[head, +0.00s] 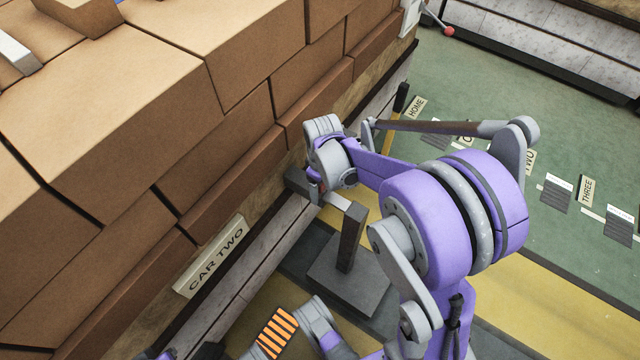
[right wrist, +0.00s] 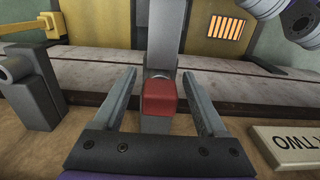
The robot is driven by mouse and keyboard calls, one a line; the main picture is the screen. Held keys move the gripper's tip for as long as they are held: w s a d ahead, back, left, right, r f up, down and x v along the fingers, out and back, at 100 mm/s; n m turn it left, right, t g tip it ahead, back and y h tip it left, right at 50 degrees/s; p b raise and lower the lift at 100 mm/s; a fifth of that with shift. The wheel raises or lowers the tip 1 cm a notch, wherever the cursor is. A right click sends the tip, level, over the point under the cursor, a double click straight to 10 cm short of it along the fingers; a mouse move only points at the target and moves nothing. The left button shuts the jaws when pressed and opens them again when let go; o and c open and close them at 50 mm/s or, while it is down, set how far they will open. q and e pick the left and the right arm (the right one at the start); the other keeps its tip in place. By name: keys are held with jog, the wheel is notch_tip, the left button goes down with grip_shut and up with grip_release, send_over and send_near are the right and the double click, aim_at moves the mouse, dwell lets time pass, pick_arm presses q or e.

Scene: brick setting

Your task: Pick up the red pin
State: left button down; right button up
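The red pin (right wrist: 160,98) shows in the right wrist view as a small red block at the end of a grey bar (right wrist: 163,40), with a grey piece beneath it. My right gripper (right wrist: 160,76) is open, with one finger on each side of the pin and a visible gap on both sides. In the head view my right gripper (head: 306,186) is by the car's lower side, at the end of the light bar on a grey stand (head: 349,290). The pin is mostly hidden there. My left gripper is not clearly in view.
Brown boxes (head: 130,120) are stacked along the left. A "CAR TWO" label (head: 212,256) is on the wooden side below them. A grey bracket (right wrist: 35,90) stands left of the fingers in the wrist view. Green floor with labels (head: 587,190) lies right.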

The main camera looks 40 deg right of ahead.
grip_shut()
dwell(0.3)
